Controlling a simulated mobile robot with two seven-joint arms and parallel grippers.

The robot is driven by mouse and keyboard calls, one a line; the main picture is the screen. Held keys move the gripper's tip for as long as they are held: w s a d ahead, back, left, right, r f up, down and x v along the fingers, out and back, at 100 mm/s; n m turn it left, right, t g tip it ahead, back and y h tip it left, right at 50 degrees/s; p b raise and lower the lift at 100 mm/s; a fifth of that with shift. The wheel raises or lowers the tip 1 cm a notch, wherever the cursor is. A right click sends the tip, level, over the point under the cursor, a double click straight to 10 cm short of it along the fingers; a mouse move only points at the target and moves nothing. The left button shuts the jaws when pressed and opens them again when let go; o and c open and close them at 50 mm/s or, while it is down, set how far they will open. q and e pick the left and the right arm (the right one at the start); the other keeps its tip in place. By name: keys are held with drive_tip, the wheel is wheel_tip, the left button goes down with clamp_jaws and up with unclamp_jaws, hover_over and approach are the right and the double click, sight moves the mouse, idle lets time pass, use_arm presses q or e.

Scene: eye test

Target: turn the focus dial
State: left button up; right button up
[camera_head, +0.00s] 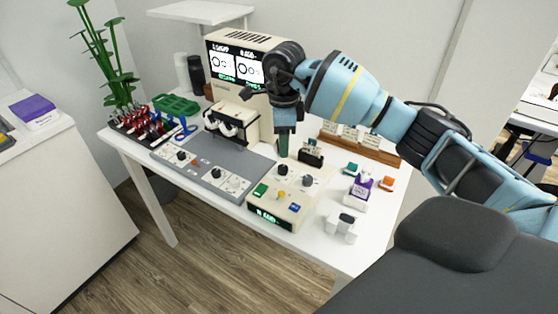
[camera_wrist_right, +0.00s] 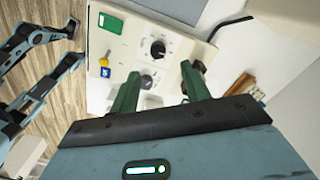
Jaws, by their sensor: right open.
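A beige control box (camera_head: 263,218) with a lit green display stands at the table's front. It carries a black dial (camera_head: 283,169), a grey dial (camera_head: 307,181), a yellow knob (camera_head: 281,194), and green and blue buttons. No label tells me which dial is the focus dial. My right gripper (camera_head: 284,152) points down over the box's back part. In the right wrist view its two green fingers (camera_wrist_right: 160,82) are apart and empty. There the grey dial (camera_wrist_right: 147,81) appears between them, nearer the left finger; the black dial (camera_wrist_right: 158,48) lies beyond. Contact cannot be told.
A grey panel (camera_head: 215,170) with more knobs lies left of the box. A beige machine (camera_head: 238,85) with a screen stands behind. A wooden rack (camera_head: 375,152), small coloured blocks and a white holder (camera_head: 340,229) are to the right. Red-handled tools (camera_head: 143,127) crowd the left end.

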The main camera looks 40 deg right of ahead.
sight(283, 167)
drive_tip(key=shift+s, duration=0.15)
drive_tip(key=shift+s+f, duration=0.1)
drive_tip(key=shift+f, duration=0.2)
wheel_tip(283, 167, down, 6)
drive_tip(key=shift+a+f, duration=0.1)
drive_tip(key=shift+f, duration=0.5)
use_arm(q)
drive_tip(key=shift+s, duration=0.3)
drive_tip(key=shift+w, duration=0.1)
use_arm(e)
drive_tip(key=shift+c, duration=0.5)
drive_tip(key=c, duration=0.9)
